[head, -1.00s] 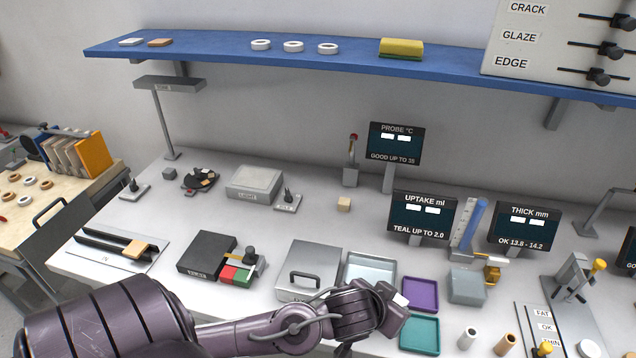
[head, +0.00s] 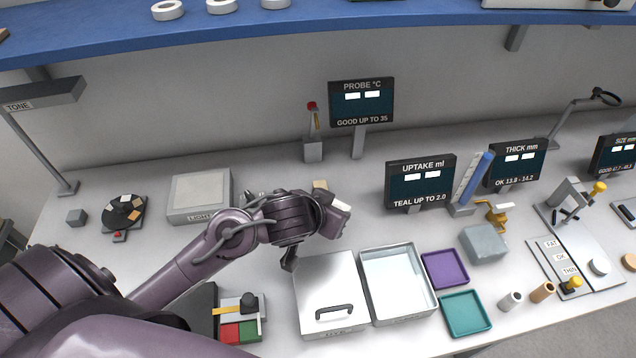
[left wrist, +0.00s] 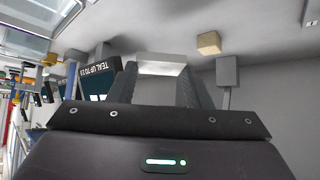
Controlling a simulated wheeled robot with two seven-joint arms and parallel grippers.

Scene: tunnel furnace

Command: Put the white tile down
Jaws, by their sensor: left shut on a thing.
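My left gripper (head: 334,217) is in the middle of the head view, held over the bench behind the steel lidded box (head: 325,270). It is shut on the white tile (head: 341,205), which is partly hidden by the gripper. In the left wrist view the tile (left wrist: 162,65) spans the gap between the two fingers (left wrist: 160,88). A tan block (head: 320,185) lies on the bench just behind the gripper and also shows in the wrist view (left wrist: 208,43). My right gripper is not in view.
An open steel tray (head: 431,306), a purple tray (head: 445,269) and a teal tray (head: 467,314) are right of the lidded box. The uptake display (head: 420,182) and probe display (head: 361,103) stand behind. A light box (head: 199,196) is at left. Bare bench lies between gripper and uptake display.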

